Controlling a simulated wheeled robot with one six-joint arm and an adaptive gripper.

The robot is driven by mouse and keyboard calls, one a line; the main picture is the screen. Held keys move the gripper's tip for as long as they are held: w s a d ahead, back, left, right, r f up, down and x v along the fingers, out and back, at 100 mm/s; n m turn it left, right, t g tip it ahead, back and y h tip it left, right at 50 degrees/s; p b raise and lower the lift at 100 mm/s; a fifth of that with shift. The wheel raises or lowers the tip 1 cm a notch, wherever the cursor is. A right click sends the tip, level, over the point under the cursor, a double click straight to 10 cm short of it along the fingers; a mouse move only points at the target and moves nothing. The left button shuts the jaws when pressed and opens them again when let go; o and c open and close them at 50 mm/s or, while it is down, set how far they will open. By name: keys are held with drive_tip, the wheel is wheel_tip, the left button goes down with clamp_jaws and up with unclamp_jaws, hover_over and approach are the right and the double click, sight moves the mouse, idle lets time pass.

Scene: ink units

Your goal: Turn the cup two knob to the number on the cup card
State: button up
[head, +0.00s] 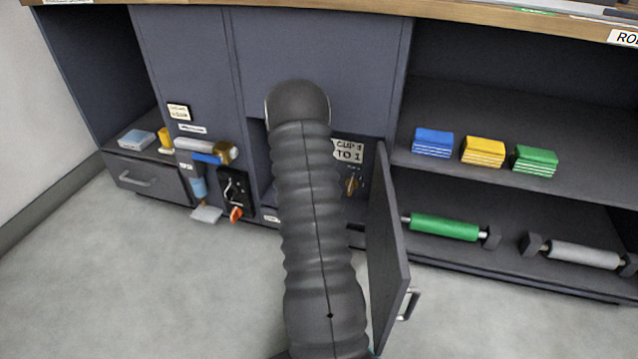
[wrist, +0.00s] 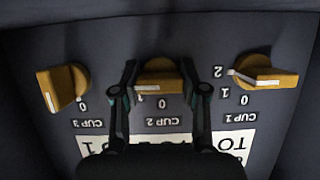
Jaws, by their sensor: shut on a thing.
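The cup two knob (wrist: 160,86) is an orange block at the middle of the wrist view, which is upside down. My gripper (wrist: 158,68) has a finger on each side of it and is shut on it. The knob's white mark is at its left end, near the label 1; the label 0 is beside that. In the wrist view my gripper hides part of the card (wrist: 228,148). My arm hides the gripper in the head view.
The cup 1 knob (wrist: 265,72) is right of the gripper, its mark towards 2. The cup 3 knob (wrist: 62,88) is on the left. An open door (head: 388,255) stands just right of my arm. Shelves with coloured packs (head: 482,151) and rollers (head: 445,228) lie further right.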

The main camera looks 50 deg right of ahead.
drive_tip(key=shift+w, duration=0.1)
drive_tip(key=o, duration=1.2)
drive_tip(key=shift+c, duration=0.2)
drive_tip(key=v, duration=1.2)
drive_tip(key=shift+f, duration=0.15)
